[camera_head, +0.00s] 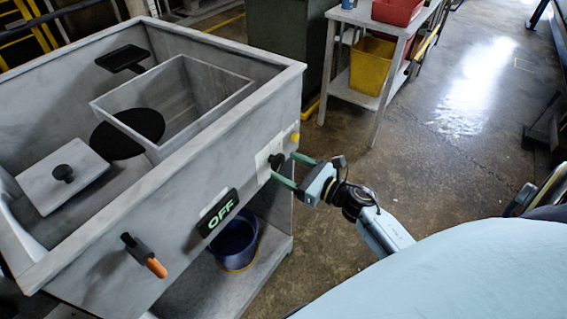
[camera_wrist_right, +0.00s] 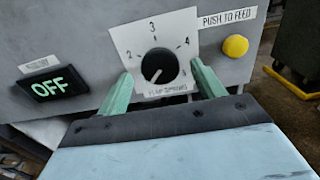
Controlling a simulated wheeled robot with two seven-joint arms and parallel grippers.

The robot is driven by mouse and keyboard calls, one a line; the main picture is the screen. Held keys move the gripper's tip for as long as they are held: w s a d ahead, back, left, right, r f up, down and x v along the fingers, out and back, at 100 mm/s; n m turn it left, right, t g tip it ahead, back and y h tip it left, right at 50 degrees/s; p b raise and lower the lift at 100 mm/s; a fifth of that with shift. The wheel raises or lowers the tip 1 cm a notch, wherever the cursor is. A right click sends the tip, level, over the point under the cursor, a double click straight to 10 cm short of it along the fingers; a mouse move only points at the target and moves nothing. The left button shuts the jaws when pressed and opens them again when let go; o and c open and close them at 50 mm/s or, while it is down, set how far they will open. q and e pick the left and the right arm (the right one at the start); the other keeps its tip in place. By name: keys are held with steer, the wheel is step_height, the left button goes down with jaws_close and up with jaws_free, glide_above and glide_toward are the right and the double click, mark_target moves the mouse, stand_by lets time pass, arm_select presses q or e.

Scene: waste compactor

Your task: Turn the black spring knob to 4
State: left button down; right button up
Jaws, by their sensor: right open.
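The black spring knob (camera_wrist_right: 160,66) sits on a white dial plate (camera_wrist_right: 183,27) on the front of the grey compactor. The numbers 2, 3 and 4 show around it, with 3 at the top and 4 at the upper right. A pale pointer mark on the knob points to the lower left. My right gripper (camera_wrist_right: 162,78) is open, its two green fingers on either side of the knob with gaps visible. In the head view the knob (camera_head: 276,161) is partly between the fingers of my right gripper (camera_head: 285,168). My left gripper is not in view.
A yellow push button (camera_wrist_right: 236,46) is right of the dial. A lit OFF display (camera_wrist_right: 53,87) is to its left. An orange-tipped lever (camera_head: 156,267) is farther left on the panel. A blue bucket (camera_head: 234,243) stands below. Open floor lies to the right.

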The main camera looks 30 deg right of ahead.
steer(key=shift+x, duration=1.15)
steer(key=shift+c, duration=0.9)
steer(key=c, duration=0.8)
steer(key=shift+m, duration=0.3)
